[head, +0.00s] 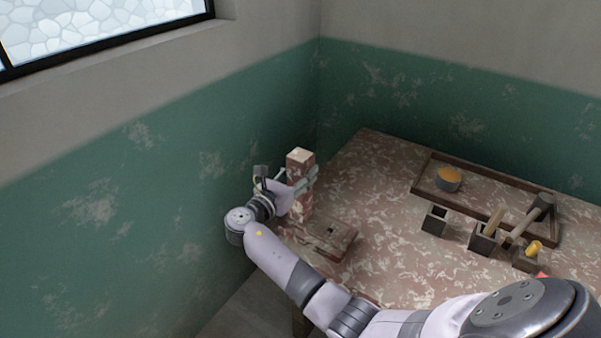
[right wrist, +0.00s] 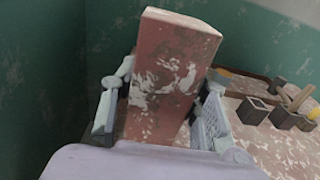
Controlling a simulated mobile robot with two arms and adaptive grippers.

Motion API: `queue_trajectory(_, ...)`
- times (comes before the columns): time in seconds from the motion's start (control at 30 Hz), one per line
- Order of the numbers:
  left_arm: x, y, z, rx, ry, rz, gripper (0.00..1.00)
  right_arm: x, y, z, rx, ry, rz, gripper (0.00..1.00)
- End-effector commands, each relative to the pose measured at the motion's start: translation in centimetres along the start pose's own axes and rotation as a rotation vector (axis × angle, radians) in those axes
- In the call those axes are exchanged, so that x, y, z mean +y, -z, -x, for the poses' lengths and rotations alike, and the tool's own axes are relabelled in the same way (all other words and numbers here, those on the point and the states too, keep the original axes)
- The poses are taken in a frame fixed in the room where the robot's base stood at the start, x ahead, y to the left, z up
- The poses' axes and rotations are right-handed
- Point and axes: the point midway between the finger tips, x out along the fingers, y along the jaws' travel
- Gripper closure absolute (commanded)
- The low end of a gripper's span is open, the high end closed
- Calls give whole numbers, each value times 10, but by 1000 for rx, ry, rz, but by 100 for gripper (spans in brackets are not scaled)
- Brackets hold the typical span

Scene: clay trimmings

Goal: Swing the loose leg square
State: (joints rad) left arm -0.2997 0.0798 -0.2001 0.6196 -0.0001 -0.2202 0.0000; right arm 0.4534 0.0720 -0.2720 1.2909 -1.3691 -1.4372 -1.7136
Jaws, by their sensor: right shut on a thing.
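The leg (head: 301,160) is a square post with worn, mottled red-brown paint and a paler top end. It stands roughly upright at the left corner of the mottled table surface (head: 375,200). My right gripper (head: 304,182) is shut on the leg, with one finger on each side of it below the top. In the right wrist view the leg (right wrist: 168,75) fills the middle between the two fingers (right wrist: 163,115) and looks slightly tilted. The foot of the leg is partly hidden behind my gripper and wrist. My left gripper is not in view.
A flat mottled block (head: 330,240) lies in front of the leg. A shallow framed tray (head: 424,168) holds an orange-topped pot (head: 448,178). Near it stand small dark boxes (head: 435,219) and a mallet (head: 543,203). The green wall (head: 190,170) is close on the left.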

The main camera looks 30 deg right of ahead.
Motion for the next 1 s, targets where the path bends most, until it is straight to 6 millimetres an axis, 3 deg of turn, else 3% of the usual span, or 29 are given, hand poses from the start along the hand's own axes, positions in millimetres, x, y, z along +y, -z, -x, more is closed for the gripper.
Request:
queue_trajectory(0.2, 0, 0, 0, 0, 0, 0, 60, -1, 1, 0, 1, 2, 1, 100)
queue_trajectory(0.23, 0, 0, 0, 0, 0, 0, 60, -1, 1, 0, 1, 2, 1, 57)
queue_trajectory(0.5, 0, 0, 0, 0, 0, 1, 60, -1, 0, 0, 1, 1, 0, 39)
queue_trajectory(0.83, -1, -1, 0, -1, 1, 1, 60, -1, 0, 1, 1, 0, 0, 38)
queue_trajectory(1.0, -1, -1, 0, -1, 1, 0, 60, 0, 1, 20, 2, -2, -1, 38)
